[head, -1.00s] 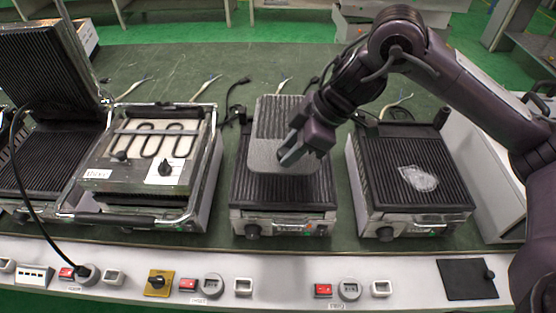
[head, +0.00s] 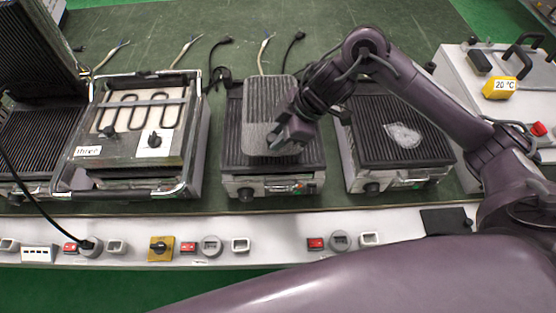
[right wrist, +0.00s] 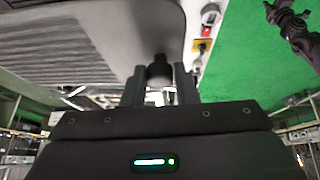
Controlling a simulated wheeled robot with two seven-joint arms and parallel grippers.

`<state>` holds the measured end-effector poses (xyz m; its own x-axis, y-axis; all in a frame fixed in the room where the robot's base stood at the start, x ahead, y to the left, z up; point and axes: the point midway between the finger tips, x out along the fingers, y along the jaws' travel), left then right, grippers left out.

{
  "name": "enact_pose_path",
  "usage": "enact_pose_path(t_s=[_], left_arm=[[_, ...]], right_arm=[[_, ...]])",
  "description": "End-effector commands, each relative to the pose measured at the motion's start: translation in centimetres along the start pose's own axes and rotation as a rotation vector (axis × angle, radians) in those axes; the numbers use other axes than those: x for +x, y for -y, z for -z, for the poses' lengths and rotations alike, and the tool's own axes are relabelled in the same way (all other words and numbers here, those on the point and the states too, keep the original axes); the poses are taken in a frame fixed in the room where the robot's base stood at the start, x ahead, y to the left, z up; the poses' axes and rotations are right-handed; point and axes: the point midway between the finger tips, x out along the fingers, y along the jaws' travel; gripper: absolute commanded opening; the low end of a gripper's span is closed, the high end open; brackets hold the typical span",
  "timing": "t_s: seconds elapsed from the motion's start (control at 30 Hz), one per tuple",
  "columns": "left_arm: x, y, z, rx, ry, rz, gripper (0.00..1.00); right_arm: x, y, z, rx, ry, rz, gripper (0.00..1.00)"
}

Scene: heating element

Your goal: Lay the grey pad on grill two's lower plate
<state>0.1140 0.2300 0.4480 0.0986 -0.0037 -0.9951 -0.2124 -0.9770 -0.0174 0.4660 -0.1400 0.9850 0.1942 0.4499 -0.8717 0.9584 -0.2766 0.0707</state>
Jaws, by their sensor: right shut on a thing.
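The grey pad (head: 262,105), a ribbed rounded slab, is over the dark ridged lower plate (head: 232,157) of the middle grill, which I take as grill two. Its near edge stops short of the plate's front. I cannot tell whether it touches the plate. My right gripper (head: 281,140) is shut at the pad's near right part. In the right wrist view the fingers (right wrist: 160,85) close around a black knob (right wrist: 159,70) beside a large grey ridged surface (right wrist: 65,45), likely the pad. My left gripper is not in view.
Left of it stands a grill with an exposed heating coil (head: 142,112). Right of it, another ridged plate (head: 375,125) bears a clear patch (head: 403,135). A white unit with a yellow 20 °C display (head: 500,88) is at far right. A switch panel (head: 275,228) runs along the front.

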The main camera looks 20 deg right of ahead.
Motion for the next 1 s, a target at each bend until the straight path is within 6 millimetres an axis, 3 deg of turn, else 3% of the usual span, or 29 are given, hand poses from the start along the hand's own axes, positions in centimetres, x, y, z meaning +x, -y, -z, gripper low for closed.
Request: enact_pose_path(t_s=[0.1,0.3,0.7,1.0], left_arm=[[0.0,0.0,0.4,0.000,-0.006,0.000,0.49],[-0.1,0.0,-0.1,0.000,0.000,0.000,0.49],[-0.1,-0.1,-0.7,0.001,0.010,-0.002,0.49],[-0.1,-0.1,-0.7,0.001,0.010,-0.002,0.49]], right_arm=[[2.8,0.3,-1.6,0.005,0.000,0.003,0.00],[5.9,0.4,-3.3,0.001,-0.001,-0.002,0.00],[10.0,0.8,-5.5,0.001,-0.002,-0.001,0.00],[10.5,0.7,-5.8,-0.002,-0.002,-0.004,0.00]])
